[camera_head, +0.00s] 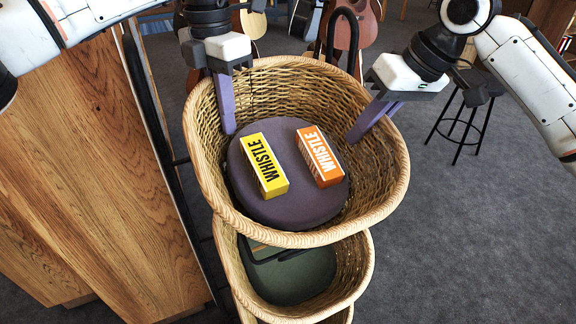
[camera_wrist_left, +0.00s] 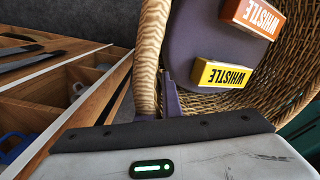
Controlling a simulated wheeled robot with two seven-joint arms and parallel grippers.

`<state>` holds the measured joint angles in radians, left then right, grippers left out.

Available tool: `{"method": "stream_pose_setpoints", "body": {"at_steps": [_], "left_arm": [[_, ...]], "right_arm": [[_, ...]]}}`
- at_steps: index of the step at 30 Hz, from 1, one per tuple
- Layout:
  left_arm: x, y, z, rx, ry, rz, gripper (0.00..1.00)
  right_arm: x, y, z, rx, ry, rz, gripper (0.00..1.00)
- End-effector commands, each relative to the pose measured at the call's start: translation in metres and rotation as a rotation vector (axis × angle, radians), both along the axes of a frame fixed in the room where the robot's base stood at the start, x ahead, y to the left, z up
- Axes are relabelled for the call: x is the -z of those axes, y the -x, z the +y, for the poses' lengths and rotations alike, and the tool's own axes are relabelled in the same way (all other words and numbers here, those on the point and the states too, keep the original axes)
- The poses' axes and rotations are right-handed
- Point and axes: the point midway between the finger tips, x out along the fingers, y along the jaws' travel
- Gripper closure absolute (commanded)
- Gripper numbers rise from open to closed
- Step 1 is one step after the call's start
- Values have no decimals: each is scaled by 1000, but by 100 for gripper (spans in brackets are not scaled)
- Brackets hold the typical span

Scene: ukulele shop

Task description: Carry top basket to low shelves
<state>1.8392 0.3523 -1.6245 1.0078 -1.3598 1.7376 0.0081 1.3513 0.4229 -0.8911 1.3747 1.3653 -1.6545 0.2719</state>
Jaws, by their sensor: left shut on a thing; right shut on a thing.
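The top basket (camera_head: 398,185) is a woven wicker basket with a purple-grey round bottom (camera_head: 290,213). It holds a yellow WHISTLE box (camera_head: 264,165) and an orange WHISTLE box (camera_head: 320,156), lying side by side. My left gripper (camera_head: 222,112) is shut on the basket's left wall, with a purple finger inside.
A lower wicker basket (camera_head: 365,262) with a green bottom is directly below. A wooden cabinet (camera_head: 90,170) stands close on the left; wooden compartments (camera_wrist_left: 75,85) show in the left wrist view. Ukuleles (camera_head: 350,25) are behind. A black stool (camera_head: 466,118) stands right; grey floor is clear in front of it.

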Motion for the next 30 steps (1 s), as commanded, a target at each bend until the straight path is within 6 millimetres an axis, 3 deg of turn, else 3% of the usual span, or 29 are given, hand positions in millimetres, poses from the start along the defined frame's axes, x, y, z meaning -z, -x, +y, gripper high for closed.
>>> {"method": "stream_pose_setpoints", "body": {"at_steps": [17,30], "left_arm": [[-4,0,2,-3,-2,-1,100],[-44,0,2,-4,-2,0,100]], "right_arm": [[-5,-1,-1,3,0,-3,100],[-44,-1,-1,4,0,-1,100]]}}
